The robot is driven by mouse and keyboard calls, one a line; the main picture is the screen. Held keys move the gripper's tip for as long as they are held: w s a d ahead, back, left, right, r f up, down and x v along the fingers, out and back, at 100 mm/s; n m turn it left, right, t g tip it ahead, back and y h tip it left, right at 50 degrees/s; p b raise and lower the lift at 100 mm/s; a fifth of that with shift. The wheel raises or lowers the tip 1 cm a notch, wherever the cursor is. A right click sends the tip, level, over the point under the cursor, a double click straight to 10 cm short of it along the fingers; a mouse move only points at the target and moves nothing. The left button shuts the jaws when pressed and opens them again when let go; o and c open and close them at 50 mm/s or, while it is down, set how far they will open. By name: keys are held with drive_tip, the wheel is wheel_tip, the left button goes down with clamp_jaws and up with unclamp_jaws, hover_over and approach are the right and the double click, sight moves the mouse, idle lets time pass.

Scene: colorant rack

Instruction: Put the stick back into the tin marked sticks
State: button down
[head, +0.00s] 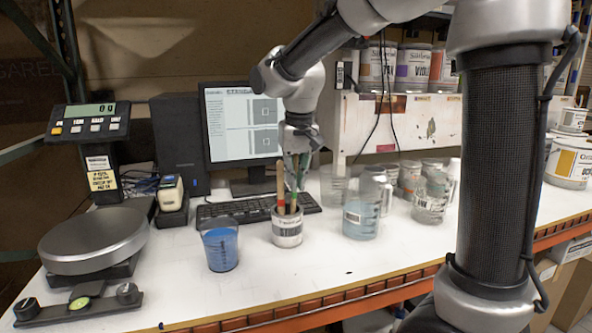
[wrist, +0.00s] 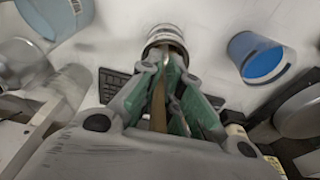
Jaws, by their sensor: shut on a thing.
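The tin (head: 287,229), grey with a pale label, stands on the white bench in front of the keyboard. It also shows in the wrist view (wrist: 163,32), just beyond my fingertips. A brown stick with an orange lower part (head: 280,190) rises from the tin, left of my gripper. My gripper (head: 297,180) points down over the tin, its green-padded fingers shut on a slim stick. In the wrist view a brown shaft (wrist: 158,105) runs between the fingers. The tin's inside is hidden.
A cup of blue liquid (head: 220,249) stands left of the tin, a clear jug (head: 362,218) to the right. A scale (head: 93,240) fills the left, and a monitor (head: 240,125) stands behind. The bench in front of the tin is clear.

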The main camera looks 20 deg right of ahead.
drive_tip(key=shift+f, duration=0.3)
drive_tip(key=c, duration=1.5)
unclamp_jaws()
drive_tip(key=r, duration=0.4)
drive_tip(key=s+r, duration=0.1)
drive_tip(key=r, duration=0.6)
drive_tip(key=shift+s+r, duration=0.35)
drive_tip(key=shift+r, duration=0.05)
